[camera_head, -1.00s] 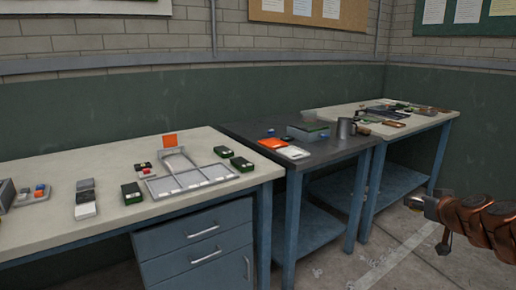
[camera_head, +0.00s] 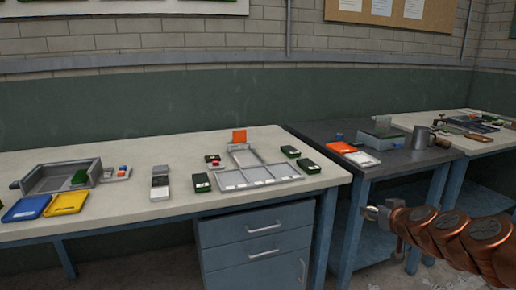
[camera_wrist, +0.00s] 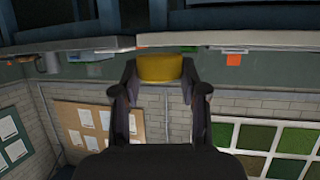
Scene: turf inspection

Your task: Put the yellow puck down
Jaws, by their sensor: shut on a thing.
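The yellow puck (camera_wrist: 160,68) is between the two fingers of my gripper (camera_wrist: 160,84) in the wrist view, which is upside down. My gripper is shut on it, with a finger on each side. In the head view my gripper (camera_head: 374,214) is at the right, in front of the benches and clear of their tops. The puck is too small to make out there.
A pale bench (camera_head: 130,203) carries a blue tray (camera_head: 27,208), a yellow tray (camera_head: 66,203), a grey open box (camera_head: 50,179), a grey sectioned frame (camera_head: 262,177) and several dark green blocks. A dark bench (camera_head: 400,165) stands to its right, with a mug (camera_head: 421,138).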

